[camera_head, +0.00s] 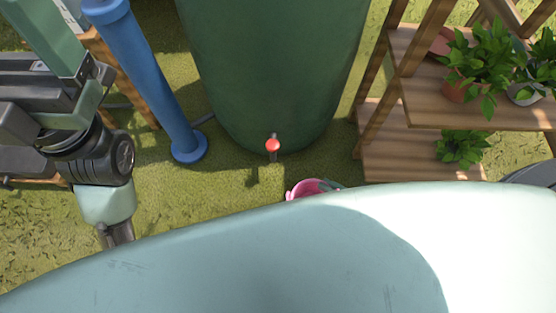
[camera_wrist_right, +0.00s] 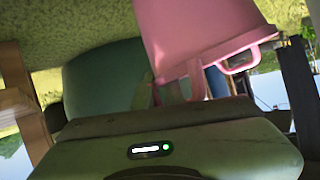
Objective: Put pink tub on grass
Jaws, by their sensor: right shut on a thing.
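The pink tub (camera_head: 308,187) shows only as a strip of rim and inside in the head view, above the edge of a large pale surface that hides the rest. In the right wrist view the pink tub (camera_wrist_right: 190,30) is large at the top, with a pink handle loop on its side. My right gripper (camera_wrist_right: 180,95) is shut on the tub at its near edge. The grass (camera_head: 220,190) lies below and around. I cannot tell the gap between tub and grass. My left arm comes in at the left of the head view; its fingers are hidden.
A large green barrel (camera_head: 275,70) with a red-handled tap (camera_head: 272,146) stands behind the tub. A blue post (camera_head: 150,80) stands left of it. A wooden shelf (camera_head: 420,155) with potted plants (camera_head: 480,75) is at the right.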

